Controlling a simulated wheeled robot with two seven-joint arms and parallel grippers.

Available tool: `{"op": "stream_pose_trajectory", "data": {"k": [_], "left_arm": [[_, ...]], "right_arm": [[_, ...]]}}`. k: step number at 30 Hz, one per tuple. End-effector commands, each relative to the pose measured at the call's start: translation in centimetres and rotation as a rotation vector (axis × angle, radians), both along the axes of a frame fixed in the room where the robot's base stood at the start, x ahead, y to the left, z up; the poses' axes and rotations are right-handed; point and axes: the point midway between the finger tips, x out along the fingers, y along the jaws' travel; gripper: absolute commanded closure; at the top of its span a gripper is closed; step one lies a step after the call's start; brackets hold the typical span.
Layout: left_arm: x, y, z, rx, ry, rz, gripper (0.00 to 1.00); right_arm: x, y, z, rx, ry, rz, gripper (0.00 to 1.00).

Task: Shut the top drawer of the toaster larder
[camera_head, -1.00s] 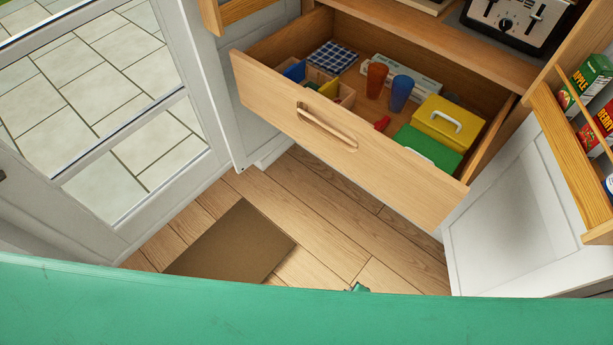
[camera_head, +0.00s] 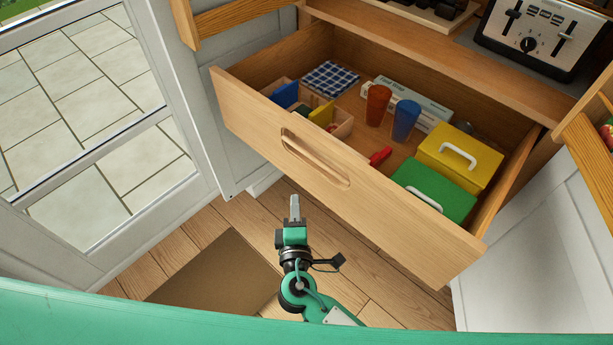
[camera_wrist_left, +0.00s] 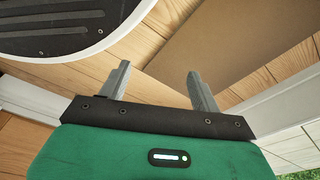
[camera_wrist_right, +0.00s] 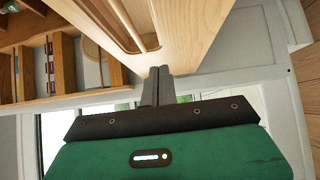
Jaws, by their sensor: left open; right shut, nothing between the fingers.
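The top drawer (camera_head: 345,185) of the larder is pulled well out, with a wooden front and a long recessed handle slot (camera_head: 315,158). My right gripper (camera_head: 294,208) is shut and empty, in front of and below the drawer front, left of its middle. In the right wrist view the shut fingertips (camera_wrist_right: 158,72) lie close to the drawer front (camera_wrist_right: 190,30); I cannot tell whether they touch. My left gripper (camera_wrist_left: 160,85) is open and empty above the floor; it is not in the head view. The toaster (camera_head: 535,35) stands on the counter above the drawer.
The drawer holds a yellow box (camera_head: 460,155), a green box (camera_head: 433,190), an orange cup (camera_head: 378,104), a blue cup (camera_head: 405,120) and a checked cloth (camera_head: 330,78). Door racks (camera_head: 585,165) flank it. A brown mat (camera_head: 213,277) lies on the floor. A glazed door (camera_head: 100,130) stands left.

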Motion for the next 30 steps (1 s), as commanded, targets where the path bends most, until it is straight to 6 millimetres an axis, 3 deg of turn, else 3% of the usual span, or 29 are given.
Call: {"op": "stream_pose_trajectory", "data": {"k": [6,12,19,30], "left_arm": [[-1.4,0.6,-1.7,0.006,0.004,-0.004,0.36],[-3.0,1.1,-3.2,0.010,0.007,-0.008,0.36],[-3.9,1.5,-4.1,0.012,0.007,-0.009,0.36],[-4.0,1.5,-4.3,0.012,0.006,-0.009,0.36]], "right_arm": [[4.8,0.6,0.2,-0.001,-0.001,-0.001,1.00],[7.1,-0.9,0.1,-0.002,0.001,-0.001,1.00],[8.2,-1.8,-0.1,0.000,0.003,0.000,1.00],[8.4,-1.9,-0.1,0.001,0.003,0.000,1.00]]}}
